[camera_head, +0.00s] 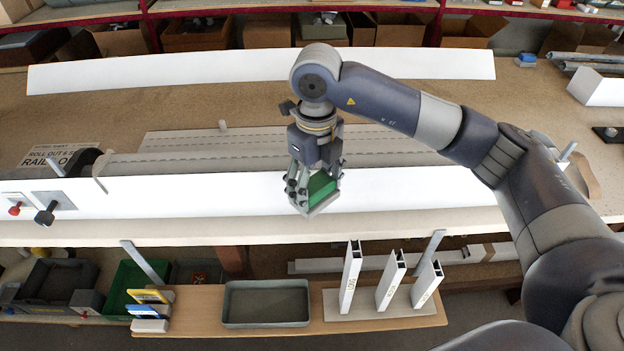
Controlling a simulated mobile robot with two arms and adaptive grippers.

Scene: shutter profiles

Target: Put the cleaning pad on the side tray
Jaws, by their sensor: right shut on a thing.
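My right gripper (306,197) is shut on a small block with a green face and a pale edge, which looks like the cleaning pad (322,187). It holds the pad tilted in front of the long white strip on the workbench; the fingers hide part of it. I cannot tell whether the pad touches the strip. A shallow grey-green tray (265,312), which looks like the side tray, lies empty on the wooden shelf below the bench's front edge. It is below and left of the gripper. My left gripper is not in view.
The wooden shelf (208,322) also bears upright white profiles (388,283) right of the tray and small coloured blocks (150,310) left of it. Metal brackets (145,262) rise beside them. Long white profiles (180,196) lie across the workbench (540,120).

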